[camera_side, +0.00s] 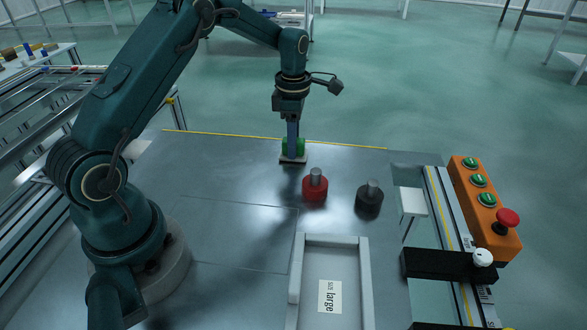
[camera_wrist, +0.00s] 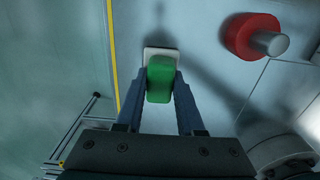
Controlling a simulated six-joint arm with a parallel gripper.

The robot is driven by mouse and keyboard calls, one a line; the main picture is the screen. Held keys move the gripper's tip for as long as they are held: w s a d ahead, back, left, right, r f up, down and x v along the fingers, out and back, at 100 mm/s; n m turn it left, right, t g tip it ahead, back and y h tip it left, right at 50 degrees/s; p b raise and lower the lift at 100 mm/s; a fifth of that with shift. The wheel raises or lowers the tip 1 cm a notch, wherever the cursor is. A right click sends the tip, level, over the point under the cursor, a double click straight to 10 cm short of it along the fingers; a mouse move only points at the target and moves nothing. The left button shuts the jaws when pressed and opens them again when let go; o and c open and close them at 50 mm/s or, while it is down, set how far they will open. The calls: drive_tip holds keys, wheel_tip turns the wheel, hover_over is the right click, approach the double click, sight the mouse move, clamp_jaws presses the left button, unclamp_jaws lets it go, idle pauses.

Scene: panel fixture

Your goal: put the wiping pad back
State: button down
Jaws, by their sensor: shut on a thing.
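The wiping pad, a green block (camera_wrist: 160,82), is between the two fingers of my gripper (camera_wrist: 160,90) in the wrist view. My gripper is shut on it, with one finger at each side. A pale, flat piece (camera_wrist: 161,53) shows at the pad's far end in that view. In the side view the green block (camera_side: 293,146) is upright under my gripper near the table's back edge, and the pale piece (camera_side: 293,159) is directly beneath it. I cannot tell whether the pale piece is part of the pad or whether it touches the table.
A red weight (camera_side: 315,189) with a metal knob stands just right of the pad, and a black one (camera_side: 370,199) farther right. A pale-walled tray (camera_side: 366,285) with a "large" label is in front. An orange button box (camera_side: 486,208) is at the right. The table's left-middle is clear.

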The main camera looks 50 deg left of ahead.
drive_tip(key=shift+f, duration=0.15)
drive_tip(key=c, duration=0.5)
unclamp_jaws()
drive_tip(key=s+d+r+m+t, duration=0.1)
drive_tip(key=s+d+r+m, duration=0.15)
drive_tip(key=r, duration=0.55)
drive_tip(key=s+d+r+m, duration=0.1)
drive_tip(key=r+m, duration=0.3)
drive_tip(key=r, duration=0.5)
drive_tip(key=s+d+m+t, duration=0.1)
drive_tip(key=s+d+m, duration=0.1)
drive_tip(key=s+m, duration=0.3)
drive_tip(key=s+d+f+m+t, duration=0.1)
drive_tip(key=s+d+m+t, duration=0.1)
drive_tip(key=s+m, duration=0.4)
drive_tip(key=s+d+f+m+t, duration=0.1)
drive_tip(key=s+d+m, duration=0.3)
drive_tip(key=m, duration=0.5)
drive_tip(key=shift+s+d+f+m+t, duration=0.1)
drive_tip(key=shift+s+d+m+t, duration=0.05)
drive_tip(key=shift+s, duration=0.2)
drive_tip(key=shift+s+d+f+m+t, duration=0.1)
drive_tip(key=shift+s+t, duration=0.05)
drive_tip(key=shift+s, duration=0.2)
